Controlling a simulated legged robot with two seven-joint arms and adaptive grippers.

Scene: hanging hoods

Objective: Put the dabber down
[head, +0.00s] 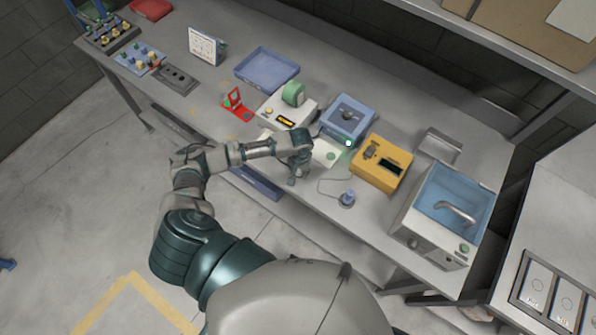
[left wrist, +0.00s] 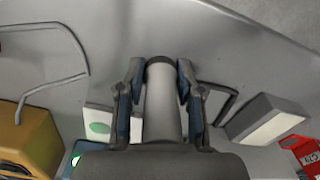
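My left gripper (head: 292,178) is over the front part of the bench, left of the yellow box. In the left wrist view my left gripper (left wrist: 161,75) has one finger on each side of a grey cylinder with a dark end, which I take as the dabber (left wrist: 161,105). The fingers look closed against its sides. In the head view the dabber cannot be made out at the gripper. My right gripper is not in view.
A blue-topped tank (head: 451,205) is farther right.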

